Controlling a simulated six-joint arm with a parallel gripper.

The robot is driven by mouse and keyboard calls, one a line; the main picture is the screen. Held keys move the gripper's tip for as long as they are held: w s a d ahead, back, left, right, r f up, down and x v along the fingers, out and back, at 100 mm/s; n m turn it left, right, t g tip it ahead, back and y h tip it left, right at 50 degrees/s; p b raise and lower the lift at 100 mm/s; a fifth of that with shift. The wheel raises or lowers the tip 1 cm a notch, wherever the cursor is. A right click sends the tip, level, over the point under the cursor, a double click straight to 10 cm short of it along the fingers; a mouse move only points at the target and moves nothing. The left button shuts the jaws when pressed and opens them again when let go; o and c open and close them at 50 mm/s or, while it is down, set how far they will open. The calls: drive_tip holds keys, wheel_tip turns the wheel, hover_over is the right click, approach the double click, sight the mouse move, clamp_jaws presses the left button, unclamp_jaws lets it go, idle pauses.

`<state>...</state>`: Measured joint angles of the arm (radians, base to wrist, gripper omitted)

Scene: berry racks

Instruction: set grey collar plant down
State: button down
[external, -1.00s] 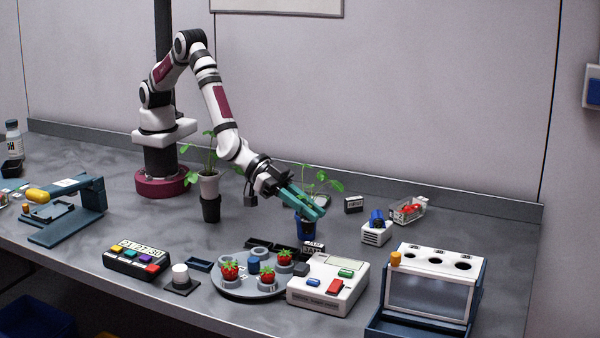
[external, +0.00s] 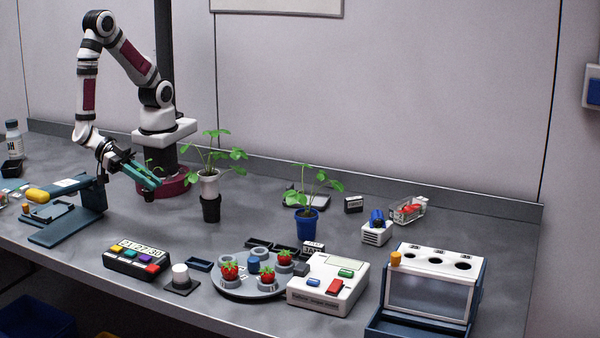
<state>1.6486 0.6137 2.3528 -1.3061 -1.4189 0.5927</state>
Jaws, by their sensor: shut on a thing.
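My gripper (external: 153,185) has teal fingers and hangs in the air at the left, above the bench and right of the blue stand. It is shut on a small green sprig (external: 152,166), whose leaves show just above the fingers. Any pot or collar on it is hidden or too small to tell. A leafy plant with a light grey collar (external: 209,185) on a black pot stands upright on the bench, right of my gripper and apart from it. A second leafy plant in a blue pot (external: 306,225) stands upright farther right.
The dark blue stand (external: 88,190) with a yellow piece is close left of my gripper. A button box (external: 137,259), a round tray (external: 232,286) with red berries and a white device (external: 328,285) line the front. Bare bench (external: 165,225) lies below my gripper.

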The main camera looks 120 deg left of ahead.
drive_tip(key=w+a+f, duration=0.1)
drive_tip(key=w+f, duration=0.1)
drive_tip(key=w, duration=0.1)
drive_tip(key=w+a+f, duration=0.2)
drive_tip(key=w, duration=0.1)
drive_tip(key=w+a+f, duration=0.1)
drive_tip(key=w+f, duration=0.1)
drive_tip(key=w, duration=0.2)
drive_tip(key=shift+a+f, duration=0.3)
drive_tip(key=shift+a, duration=0.1)
wheel_tip(320, 180, down, 4)
drive_tip(key=shift+w+f, duration=0.1)
drive_tip(key=shift+f, duration=0.05)
drive_tip(key=shift+f, duration=0.1)
drive_tip(key=c, duration=0.9)
unclamp_jaws()
drive_tip(key=shift+o, duration=0.2)
